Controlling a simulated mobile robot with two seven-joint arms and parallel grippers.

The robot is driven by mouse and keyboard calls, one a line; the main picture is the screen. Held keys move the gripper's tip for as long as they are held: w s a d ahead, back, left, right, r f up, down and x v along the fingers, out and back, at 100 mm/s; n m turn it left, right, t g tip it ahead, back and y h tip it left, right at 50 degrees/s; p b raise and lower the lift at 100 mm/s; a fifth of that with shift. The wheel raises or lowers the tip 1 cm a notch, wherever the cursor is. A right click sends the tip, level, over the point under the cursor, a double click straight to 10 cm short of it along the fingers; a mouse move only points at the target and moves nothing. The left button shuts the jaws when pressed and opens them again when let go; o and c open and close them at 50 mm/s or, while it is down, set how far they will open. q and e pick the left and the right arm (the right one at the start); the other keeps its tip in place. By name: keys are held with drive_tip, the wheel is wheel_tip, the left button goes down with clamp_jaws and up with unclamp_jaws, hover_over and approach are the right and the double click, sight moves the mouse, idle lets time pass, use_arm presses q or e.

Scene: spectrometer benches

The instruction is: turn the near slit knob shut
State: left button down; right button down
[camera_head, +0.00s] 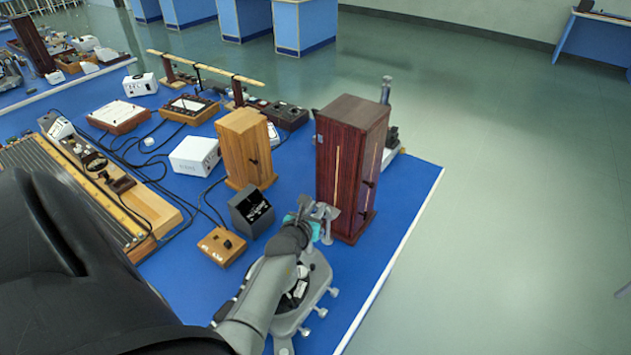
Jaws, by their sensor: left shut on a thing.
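A grey spectrometer (318,288) stands near the front right edge of the blue bench, partly covered by my left arm. My left gripper (318,214) reaches over it from the lower left. Its fingers are at the spectrometer's upper part, just in front of the dark red wooden cabinet (338,150). The gripper is shut on a small part there, which I take to be the near slit knob. The knob is hidden by the fingers, so its angle and the slit opening cannot be seen. My right gripper is not in view.
A black box (250,212), a small wooden box with a knob (221,246) and a light wooden cabinet (245,148) stand left of my gripper. White boxes and cables lie farther left. The bench edge (404,246) is close on the right, with open floor beyond.

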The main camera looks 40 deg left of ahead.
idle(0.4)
use_arm(q)
drive_tip(key=c, duration=0.8)
unclamp_jaws()
drive_tip(key=shift+o, duration=0.2)
drive_tip(key=shift+s+d+r+p, duration=0.15)
drive_tip(key=shift+s+r+p, duration=0.15)
drive_tip(key=shift+p, duration=0.2)
drive_tip(key=p+v, duration=0.3)
drive_tip(key=v, duration=0.1)
drive_tip(key=shift+s+r+p, duration=0.15)
drive_tip(key=shift+s+p, duration=0.15)
drive_tip(key=shift+p, duration=0.05)
drive_tip(key=v, duration=1)
drive_tip(key=shift+f+b, duration=0.25)
drive_tip(key=shift+b, duration=0.05)
drive_tip(key=shift+d, duration=0.15)
